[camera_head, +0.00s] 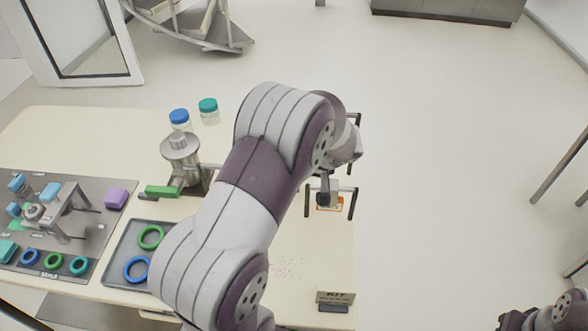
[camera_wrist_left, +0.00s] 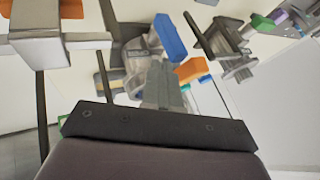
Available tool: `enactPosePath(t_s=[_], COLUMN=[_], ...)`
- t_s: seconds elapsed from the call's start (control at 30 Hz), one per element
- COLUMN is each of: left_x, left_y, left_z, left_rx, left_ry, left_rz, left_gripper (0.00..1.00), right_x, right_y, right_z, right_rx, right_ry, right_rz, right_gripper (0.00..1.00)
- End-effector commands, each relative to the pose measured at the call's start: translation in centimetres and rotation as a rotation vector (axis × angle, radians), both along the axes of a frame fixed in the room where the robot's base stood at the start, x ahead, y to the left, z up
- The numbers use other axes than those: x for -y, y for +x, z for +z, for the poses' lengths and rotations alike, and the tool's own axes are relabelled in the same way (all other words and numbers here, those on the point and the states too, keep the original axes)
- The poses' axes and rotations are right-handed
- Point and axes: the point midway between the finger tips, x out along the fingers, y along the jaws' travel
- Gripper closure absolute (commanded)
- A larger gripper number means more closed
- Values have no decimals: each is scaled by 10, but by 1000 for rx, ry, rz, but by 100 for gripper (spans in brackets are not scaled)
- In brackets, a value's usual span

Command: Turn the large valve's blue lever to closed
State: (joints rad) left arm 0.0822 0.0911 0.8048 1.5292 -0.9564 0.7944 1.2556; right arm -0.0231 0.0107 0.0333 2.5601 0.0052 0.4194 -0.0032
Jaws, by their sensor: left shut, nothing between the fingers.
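The blue lever (camera_wrist_left: 170,38) shows in the left wrist view, just beyond my fingertips and slightly to their right, beside a grey metal valve body (camera_wrist_left: 137,62). I cannot tell whether the lever touches the fingers; they do not hold it. In the head view my left arm covers that area, and I cannot make out the blue lever there. My left gripper (camera_wrist_left: 161,85) is shut and empty, pointing toward the valve. A part of my right arm shows in the head view's bottom right corner; its fingers cannot be made out.
A metal vessel (camera_head: 181,150) with a green lever (camera_head: 161,192) stands left of my arm. A tray (camera_head: 122,246) holds rings, and a panel (camera_head: 95,222) with fittings lies farther left. Two capped jars stand behind. An orange piece (camera_wrist_left: 191,69) is close right of my fingers.

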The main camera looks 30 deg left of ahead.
Motion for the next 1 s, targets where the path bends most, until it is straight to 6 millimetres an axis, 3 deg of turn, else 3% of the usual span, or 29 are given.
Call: enactPosePath(t_s=[0.2, 0.4, 0.83, 1.0], left_x=[-26, -41, -45, -53], left_y=[4, 7, 8, 3], left_z=[-33, -54, -60, -56], left_rx=[-2, -2, 3, 60], left_ry=[-1, 0, -6, -107], left_rz=[2, 0, 1, 3], left_gripper=[100, 100, 100, 100], right_x=[0, 0, 0, 0], right_y=[0, 0, 0, 0], right_z=[10, 14, 13, 9], right_rx=[0, 0, 0, 0], right_ry=[0, 0, 0, 0], right_rz=[0, 0, 0, 0], right_gripper=[100, 100, 100, 100])
